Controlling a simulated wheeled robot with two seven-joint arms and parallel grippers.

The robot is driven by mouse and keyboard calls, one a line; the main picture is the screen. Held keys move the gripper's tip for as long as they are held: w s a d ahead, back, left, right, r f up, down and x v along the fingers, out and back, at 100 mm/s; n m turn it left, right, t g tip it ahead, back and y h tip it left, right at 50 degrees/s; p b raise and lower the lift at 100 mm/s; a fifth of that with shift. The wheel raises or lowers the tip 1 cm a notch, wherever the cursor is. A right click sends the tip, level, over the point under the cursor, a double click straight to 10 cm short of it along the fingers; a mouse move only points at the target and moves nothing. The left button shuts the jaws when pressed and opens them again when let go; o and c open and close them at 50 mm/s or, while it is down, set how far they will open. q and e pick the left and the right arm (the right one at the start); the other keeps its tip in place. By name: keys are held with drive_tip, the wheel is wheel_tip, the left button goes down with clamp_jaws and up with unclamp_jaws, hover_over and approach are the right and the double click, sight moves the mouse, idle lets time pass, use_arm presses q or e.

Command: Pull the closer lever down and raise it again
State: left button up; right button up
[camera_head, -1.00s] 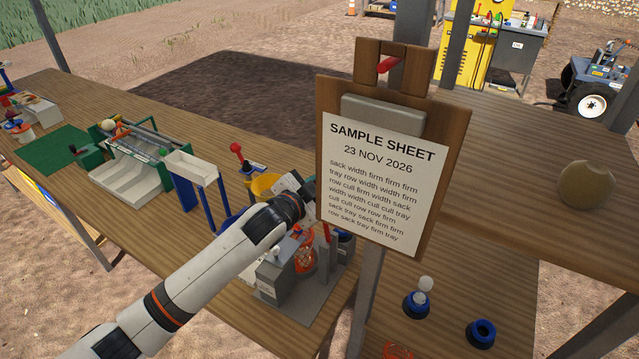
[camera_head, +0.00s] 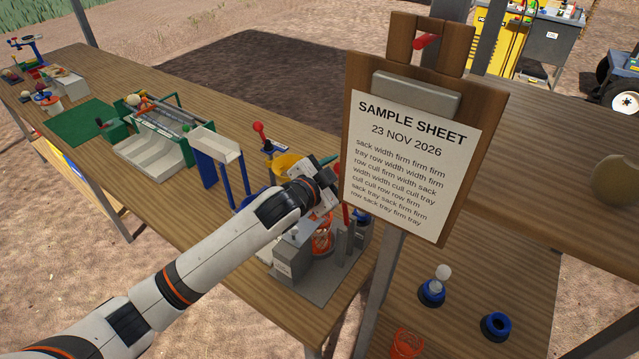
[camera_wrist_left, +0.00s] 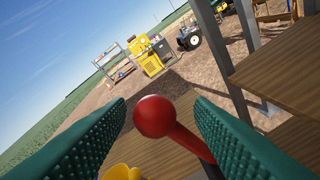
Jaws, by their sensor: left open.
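The closer lever's red ball knob (camera_wrist_left: 155,116) and red rod (camera_wrist_left: 192,142) show in the left wrist view. The knob lies between the two green ribbed fingers of my left gripper (camera_wrist_left: 160,108), which is open around it, with gaps on both sides. In the head view my left gripper (camera_head: 326,184) is above the grey-based device, and part of a red rod (camera_head: 346,212) shows beside it. The knob is hidden there. A farther red-knobbed lever (camera_head: 259,129) stands up behind the yellow bucket (camera_head: 286,166). My right gripper is not in view.
A clipboard sign (camera_head: 413,150) on a post stands just right of my left gripper and blocks part of the view. A white tray on blue legs (camera_head: 216,146) stands to the left. Blue-based items (camera_head: 432,291) sit on the lower right table. An orange basket (camera_head: 406,343) is near the front.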

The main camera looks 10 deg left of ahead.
use_arm(q)
drive_tip(key=b+v, duration=0.2)
drive_tip(key=v, duration=0.8)
drive_tip(key=shift+s+a, duration=0.15)
drive_tip(key=shift+a, duration=0.05)
